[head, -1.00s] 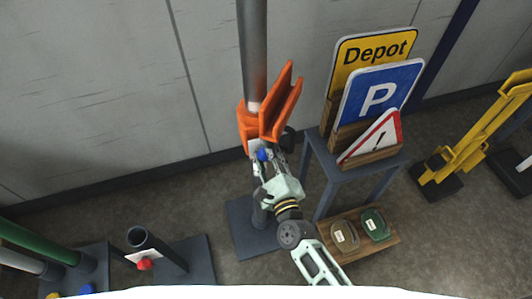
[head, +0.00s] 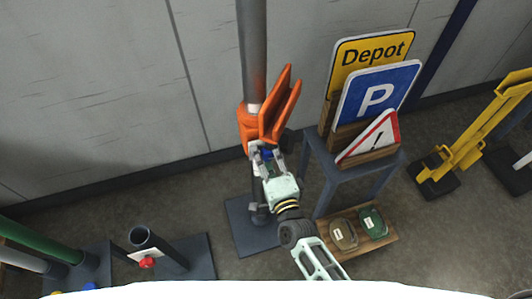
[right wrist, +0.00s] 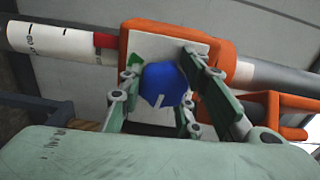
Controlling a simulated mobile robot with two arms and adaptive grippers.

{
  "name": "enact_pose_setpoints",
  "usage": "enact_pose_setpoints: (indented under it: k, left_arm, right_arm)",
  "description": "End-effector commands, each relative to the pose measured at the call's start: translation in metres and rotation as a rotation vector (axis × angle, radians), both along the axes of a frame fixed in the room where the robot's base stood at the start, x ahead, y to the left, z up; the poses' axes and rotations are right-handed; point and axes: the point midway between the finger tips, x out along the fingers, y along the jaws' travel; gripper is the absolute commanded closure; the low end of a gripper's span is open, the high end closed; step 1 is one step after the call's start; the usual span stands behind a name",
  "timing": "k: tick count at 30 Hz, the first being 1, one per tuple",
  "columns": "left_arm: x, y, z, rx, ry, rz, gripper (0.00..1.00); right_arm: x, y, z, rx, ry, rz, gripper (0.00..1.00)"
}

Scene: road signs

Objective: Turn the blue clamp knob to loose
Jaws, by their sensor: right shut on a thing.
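The blue clamp knob (right wrist: 163,84) sits on a pale plate (right wrist: 150,48) of the orange clamp bracket (right wrist: 228,60). A white line on the knob points toward the lower part of the right wrist view. A green mark shows on the plate at the knob's upper left, and a red one partly behind my finger at right. In the head view the knob (head: 266,154) is mostly hidden by my right gripper (head: 265,160). The right gripper's fingers are closed around the knob's sides. The orange bracket (head: 270,115) is on a grey post. My left gripper is not in view.
A grey stand (head: 345,170) right of the post holds Depot, P (head: 376,97) and warning signs. Below it a wooden tray (head: 385,245) carries two lidded items. Yellow frames (head: 470,135) stand at right.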

Motion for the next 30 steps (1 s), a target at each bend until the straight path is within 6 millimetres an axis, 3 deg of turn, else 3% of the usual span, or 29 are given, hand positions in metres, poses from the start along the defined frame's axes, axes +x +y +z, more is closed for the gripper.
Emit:
enact_pose_setpoints:
  k: [30]
  left_arm:
    - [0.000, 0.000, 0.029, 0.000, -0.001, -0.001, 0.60]
  right_arm:
    - [0.002, -0.006, 0.005, -0.917, -0.298, -0.002, 0.95]
